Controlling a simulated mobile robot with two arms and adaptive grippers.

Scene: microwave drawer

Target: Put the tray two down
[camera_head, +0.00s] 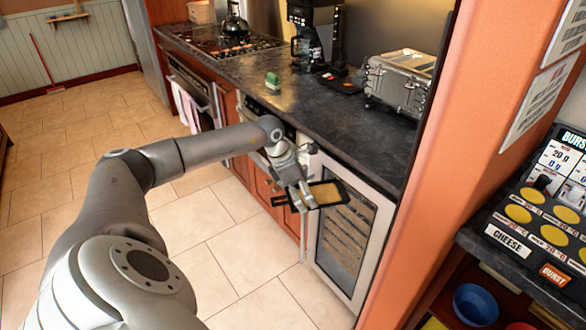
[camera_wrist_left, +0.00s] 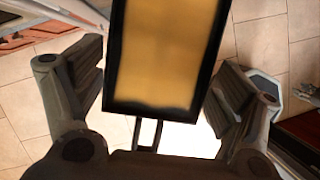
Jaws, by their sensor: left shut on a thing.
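The tray is a shallow rectangle with a black rim (camera_head: 345,199) and a tan inside, held in the air in front of the glass-door cooler under the counter. My left gripper (camera_head: 300,197) is shut on the tray, near its black handle (camera_head: 279,200). In the left wrist view the tray's tan face (camera_wrist_left: 168,55) fills the upper middle, and its handle (camera_wrist_left: 147,133) runs down towards the palm between the fingers (camera_wrist_left: 160,92). The exact finger contact is hard to see. My right gripper is not in view.
The dark counter (camera_head: 255,85) carries a green-topped item (camera_head: 272,82), a coffee maker (camera_head: 306,40) and a toaster (camera_head: 400,80). The cooler (camera_head: 343,232) stands just behind the tray. An orange wall (camera_head: 440,150) is to the right. Tiled floor (camera_head: 235,270) below is clear.

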